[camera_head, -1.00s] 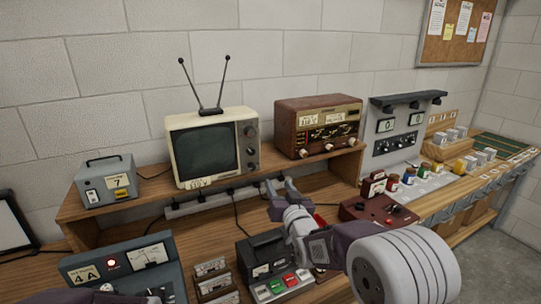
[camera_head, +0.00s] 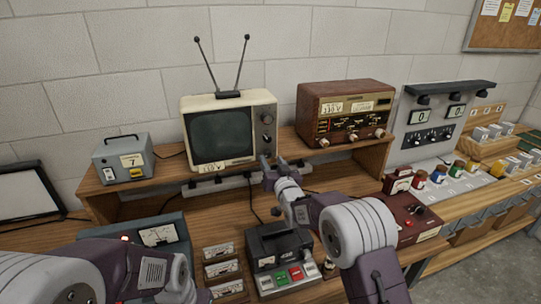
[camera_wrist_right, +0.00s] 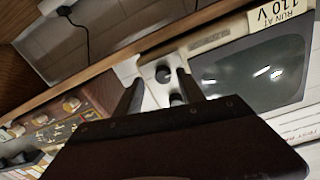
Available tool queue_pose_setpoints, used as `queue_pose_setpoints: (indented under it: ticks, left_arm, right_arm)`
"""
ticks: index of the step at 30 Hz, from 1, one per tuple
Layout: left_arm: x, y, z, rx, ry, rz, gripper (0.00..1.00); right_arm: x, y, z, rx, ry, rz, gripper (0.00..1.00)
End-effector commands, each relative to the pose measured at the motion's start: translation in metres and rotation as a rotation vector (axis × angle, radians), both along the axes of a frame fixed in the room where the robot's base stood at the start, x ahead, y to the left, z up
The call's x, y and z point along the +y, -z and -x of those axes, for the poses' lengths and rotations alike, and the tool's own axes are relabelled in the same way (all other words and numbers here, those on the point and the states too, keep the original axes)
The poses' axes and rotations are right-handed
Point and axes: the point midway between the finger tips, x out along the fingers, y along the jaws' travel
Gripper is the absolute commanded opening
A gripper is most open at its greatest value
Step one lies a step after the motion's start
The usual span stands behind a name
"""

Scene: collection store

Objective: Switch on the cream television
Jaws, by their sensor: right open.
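The cream television (camera_head: 229,133) stands on the raised shelf in the head view, with a dark screen and antennae on top. Its two dark round knobs (camera_head: 267,129) sit one above the other at the right of its front. My right gripper (camera_head: 271,163) is open and empty, just in front of the set's lower right corner. In the right wrist view the open fingers (camera_wrist_right: 160,82) point at the television's knob panel, with the knobs (camera_wrist_right: 163,74) between them. The television's label (camera_wrist_right: 270,17) reads "RUN AT 110 V". Only my left arm shows, at the lower left; its fingers are out of view.
A brown wooden radio (camera_head: 344,111) stands right of the television. A grey box (camera_head: 123,158) marked 7 stands left. A power strip (camera_head: 207,187) with cords runs under the shelf. A black device (camera_head: 280,256) with coloured buttons sits below my right arm.

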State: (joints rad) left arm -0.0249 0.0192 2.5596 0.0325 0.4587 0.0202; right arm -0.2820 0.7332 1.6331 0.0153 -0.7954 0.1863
Motion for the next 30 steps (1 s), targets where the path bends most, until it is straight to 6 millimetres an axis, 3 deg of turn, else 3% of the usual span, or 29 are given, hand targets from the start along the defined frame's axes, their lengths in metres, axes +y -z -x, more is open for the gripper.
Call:
queue_pose_setpoints:
  ticks: [6, 14, 15, 20, 30]
  left_arm:
    - [0.000, -0.009, 0.000, 0.000, 0.000, 0.000, 0.36]
    - [0.000, -0.008, 0.000, 0.000, 0.000, 0.000, 0.36]
    - [0.000, -0.008, 0.000, 0.000, 0.000, 0.000, 0.36]
    - [0.000, -0.008, 0.000, 0.000, 0.000, 0.000, 0.36]
    - [0.000, -0.003, 0.000, 0.000, 0.000, 0.000, 0.36]
  right_arm:
    - [0.006, -0.001, -0.022, 0.000, 0.000, 0.000, 0.46]
    - [0.007, 0.000, -0.024, 0.000, 0.000, 0.000, 0.46]
    - [0.007, 0.000, -0.024, 0.000, 0.000, 0.000, 0.43]
    - [0.007, 0.000, -0.024, 0.000, 0.000, 0.000, 0.00]
    - [0.007, 0.001, -0.024, 0.009, 0.000, -0.033, 0.00]
